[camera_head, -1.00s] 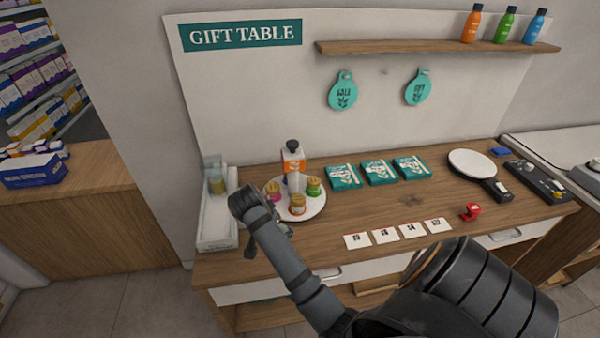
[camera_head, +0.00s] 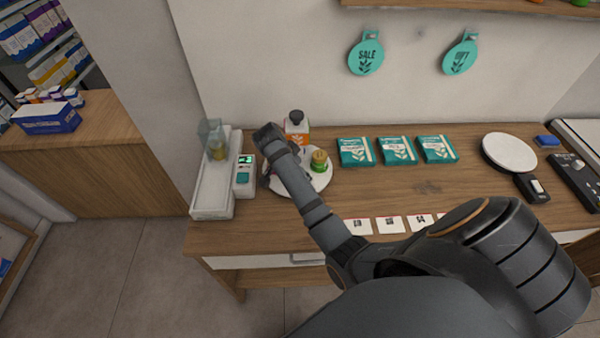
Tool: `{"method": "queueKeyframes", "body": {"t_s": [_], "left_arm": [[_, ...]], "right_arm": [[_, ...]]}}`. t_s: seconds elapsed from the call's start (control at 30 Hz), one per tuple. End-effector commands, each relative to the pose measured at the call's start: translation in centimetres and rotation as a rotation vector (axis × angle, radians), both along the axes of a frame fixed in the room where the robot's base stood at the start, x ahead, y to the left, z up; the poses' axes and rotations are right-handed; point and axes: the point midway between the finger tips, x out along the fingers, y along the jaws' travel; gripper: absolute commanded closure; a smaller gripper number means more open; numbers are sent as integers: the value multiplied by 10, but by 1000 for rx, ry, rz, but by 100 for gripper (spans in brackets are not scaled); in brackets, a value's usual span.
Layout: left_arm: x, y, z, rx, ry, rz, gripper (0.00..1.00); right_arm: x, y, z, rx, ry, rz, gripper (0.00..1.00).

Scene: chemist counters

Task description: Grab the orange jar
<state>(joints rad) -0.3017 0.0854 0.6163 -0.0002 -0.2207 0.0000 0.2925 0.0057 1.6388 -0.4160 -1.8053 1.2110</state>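A round white plate (camera_head: 322,183) stands on the wooden table. A small jar with a green label (camera_head: 319,162) is on its right part. A white bottle with an orange label and black cap (camera_head: 297,130) stands at the plate's back edge. My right arm comes in from the lower right and covers the plate's middle. No orange jar shows clearly; that part of the plate is hidden. My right gripper (camera_head: 266,178) is at the plate's left edge, pointing down, mostly hidden behind its own arm; its opening cannot be made out. My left gripper is not in view.
A white tray (camera_head: 205,205) with a clear container and a small device with a green display (camera_head: 243,172) stand left of the plate. Teal boxes (camera_head: 396,151), white cards (camera_head: 390,224) and a round white disc (camera_head: 509,153) are to the right. Bare tabletop lies between.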

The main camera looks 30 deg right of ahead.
Motion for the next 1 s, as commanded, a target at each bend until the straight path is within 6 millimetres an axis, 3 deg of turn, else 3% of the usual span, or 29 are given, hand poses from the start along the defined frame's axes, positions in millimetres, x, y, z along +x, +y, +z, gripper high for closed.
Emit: {"method": "queueKeyframes", "body": {"t_s": [0.07,0.17,0.33,0.6,1.0], "left_arm": [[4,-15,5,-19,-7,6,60],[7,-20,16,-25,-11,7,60],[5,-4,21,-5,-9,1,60],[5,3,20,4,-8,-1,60],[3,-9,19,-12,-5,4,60]], "right_arm": [[0,-1,-5,0,5,0,23],[0,-5,-21,0,7,1,23],[2,-14,-45,0,3,1,23],[3,-15,-50,2,0,0,24],[3,-15,-49,2,1,1,78]]}}
